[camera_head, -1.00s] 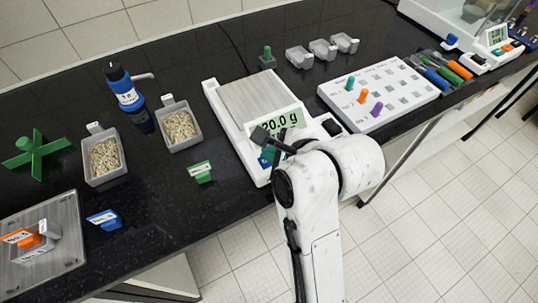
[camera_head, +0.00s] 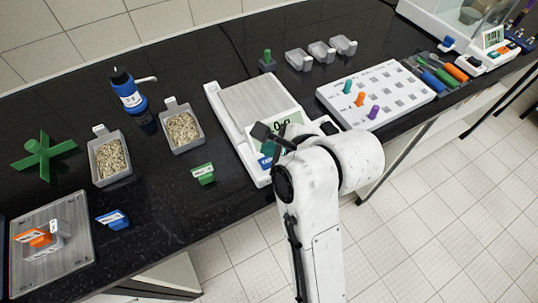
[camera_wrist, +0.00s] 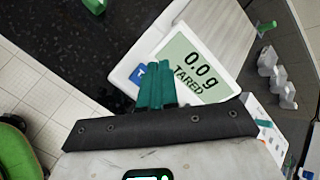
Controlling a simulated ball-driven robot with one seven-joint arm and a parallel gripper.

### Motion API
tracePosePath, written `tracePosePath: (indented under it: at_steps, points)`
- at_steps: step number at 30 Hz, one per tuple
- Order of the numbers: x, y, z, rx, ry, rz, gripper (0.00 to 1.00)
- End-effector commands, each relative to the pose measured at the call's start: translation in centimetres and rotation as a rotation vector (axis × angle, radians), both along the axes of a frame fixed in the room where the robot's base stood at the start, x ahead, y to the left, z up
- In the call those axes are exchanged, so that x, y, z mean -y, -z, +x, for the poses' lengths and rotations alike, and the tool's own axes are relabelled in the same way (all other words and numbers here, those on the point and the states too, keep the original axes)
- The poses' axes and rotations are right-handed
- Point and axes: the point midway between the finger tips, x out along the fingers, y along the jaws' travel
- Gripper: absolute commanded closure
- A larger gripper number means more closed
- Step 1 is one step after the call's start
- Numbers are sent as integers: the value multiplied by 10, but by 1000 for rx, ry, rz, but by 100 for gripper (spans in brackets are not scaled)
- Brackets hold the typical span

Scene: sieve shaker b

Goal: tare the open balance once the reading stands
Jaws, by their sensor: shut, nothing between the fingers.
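The open balance (camera_head: 222,118) is a white unit with a bare metal pan (camera_head: 250,96) and nothing on it. In the wrist view its display (camera_wrist: 194,66) reads 0.0 g with TARED below; in the head view my gripper partly covers the reading. A blue key (camera_wrist: 138,73) sits beside the display. My gripper (camera_wrist: 157,72) is shut and empty, its teal fingertips close together by the blue key and the display's edge. Whether they touch the key cannot be told. In the head view my gripper (camera_head: 268,148) is over the balance's front panel.
Two grey trays of grain (camera_head: 109,160) (camera_head: 181,131) and a blue bottle (camera_head: 129,92) stand to the left. A green-labelled block (camera_head: 204,173) lies near the front edge. A white peg board (camera_head: 400,93) is close on the right. An enclosed balance (camera_head: 455,22) stands at far right.

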Motion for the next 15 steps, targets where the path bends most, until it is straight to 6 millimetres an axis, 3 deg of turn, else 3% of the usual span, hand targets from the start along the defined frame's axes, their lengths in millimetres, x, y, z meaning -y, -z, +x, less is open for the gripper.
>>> tracePosePath:
  at_steps: [1,9,15]
  points:
    - [0,-10,0,1,1,0,100]
    - [0,-35,0,-1,1,1,100]
    - [0,-40,0,0,0,0,100]
